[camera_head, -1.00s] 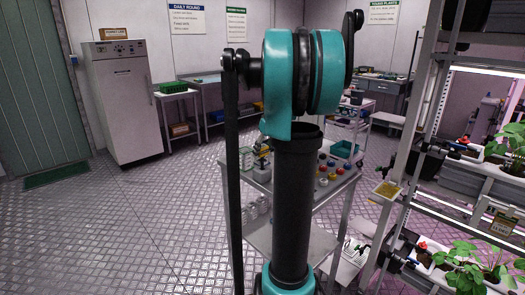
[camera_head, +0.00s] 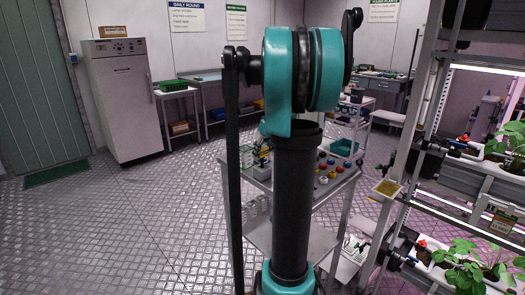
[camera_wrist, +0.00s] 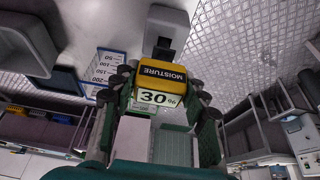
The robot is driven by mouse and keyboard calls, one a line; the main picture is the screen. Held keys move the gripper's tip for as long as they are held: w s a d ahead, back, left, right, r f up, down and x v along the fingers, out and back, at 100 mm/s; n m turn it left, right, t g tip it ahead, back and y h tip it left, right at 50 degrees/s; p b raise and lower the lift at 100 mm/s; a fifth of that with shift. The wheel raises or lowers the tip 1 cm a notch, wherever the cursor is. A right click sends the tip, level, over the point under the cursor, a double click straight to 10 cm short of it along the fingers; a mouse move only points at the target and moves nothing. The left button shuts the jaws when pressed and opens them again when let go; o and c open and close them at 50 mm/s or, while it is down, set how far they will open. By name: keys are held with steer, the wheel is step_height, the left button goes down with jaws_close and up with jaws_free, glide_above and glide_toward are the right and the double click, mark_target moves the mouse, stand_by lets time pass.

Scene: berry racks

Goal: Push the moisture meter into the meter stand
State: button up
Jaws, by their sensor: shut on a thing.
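The moisture meter (camera_wrist: 162,75) is a yellow-topped block with a black MOISTURE label and a white display reading 30%. In the wrist view my gripper (camera_wrist: 163,97) is shut on it, with a dark finger on each side. A grey block with a dark recess (camera_wrist: 164,32) lies just beyond the meter; it may be the meter stand, but I cannot tell for sure. I cannot tell whether the meter touches it. In the head view my own arm covers the middle, and neither gripper nor meter can be made out.
A blue-and-white graduated container (camera_wrist: 107,66) is left of the meter. A metal cart (camera_head: 335,190) with several coloured caps stands behind my arm in the head view. A plant rack (camera_head: 425,150) stands at the right. Open metal floor (camera_head: 130,220) lies at the left.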

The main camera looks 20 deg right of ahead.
steer(key=shift+f, duration=0.6)
steer(key=shift+f, duration=0.3)
steer(key=shift+f, duration=0.5)
steer(key=o, duration=1.4)
steer(key=o, duration=0.4)
steer(key=shift+r, duration=0.1)
steer(key=shift+r, duration=2.95)
